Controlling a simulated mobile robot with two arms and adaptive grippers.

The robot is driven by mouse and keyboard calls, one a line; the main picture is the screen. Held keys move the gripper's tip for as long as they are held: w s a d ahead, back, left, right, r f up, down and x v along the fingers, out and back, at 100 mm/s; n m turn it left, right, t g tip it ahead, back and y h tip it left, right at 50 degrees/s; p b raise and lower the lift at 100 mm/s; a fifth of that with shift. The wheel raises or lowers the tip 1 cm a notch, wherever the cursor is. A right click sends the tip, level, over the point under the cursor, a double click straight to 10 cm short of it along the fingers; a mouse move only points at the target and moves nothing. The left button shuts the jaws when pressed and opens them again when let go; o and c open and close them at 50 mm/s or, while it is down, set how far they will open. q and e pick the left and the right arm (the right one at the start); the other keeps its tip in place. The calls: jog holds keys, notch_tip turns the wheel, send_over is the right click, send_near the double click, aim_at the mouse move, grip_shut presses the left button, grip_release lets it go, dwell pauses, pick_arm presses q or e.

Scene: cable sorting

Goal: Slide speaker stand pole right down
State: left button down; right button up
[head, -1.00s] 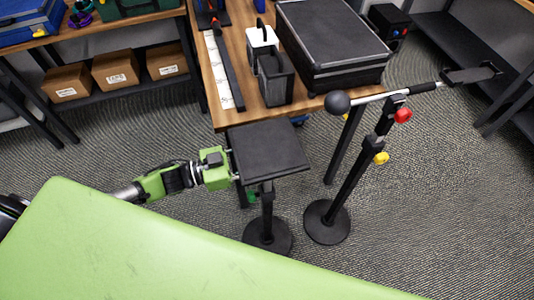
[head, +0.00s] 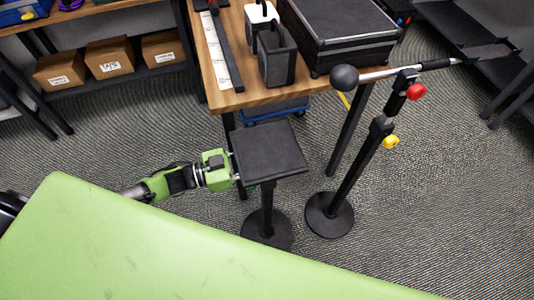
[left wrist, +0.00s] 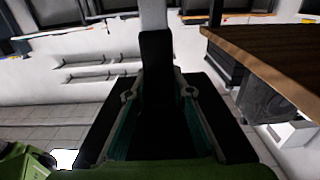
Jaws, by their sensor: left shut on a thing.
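The speaker stand has a flat black square top plate (head: 268,152), a black pole (head: 267,200) and a round black base (head: 266,230) on the carpet. It stands upright. My left gripper (head: 236,168) comes in from the left at the plate's left edge. It is shut on the stand, just under the plate; the plate hides the exact grip. In the left wrist view my gripper's fingers (left wrist: 158,105) point ahead, with dark stand parts between and behind them. My right gripper is not in view.
A boom stand (head: 360,165) with a red knob and a yellow knob stands close on the right. A wooden table (head: 235,98) with a black case (head: 340,30) is behind. Cardboard boxes (head: 108,58) sit on a shelf at left. A green surface (head: 150,250) fills the front.

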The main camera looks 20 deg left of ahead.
pick_arm(q)
jog(key=shift+s+f, duration=0.1)
jog(key=shift+f, duration=0.4)
jog(key=c, duration=1.8)
grip_release()
jog(key=shift+o, duration=0.2)
jog(key=shift+r, duration=0.1)
jog(key=v, duration=1.2)
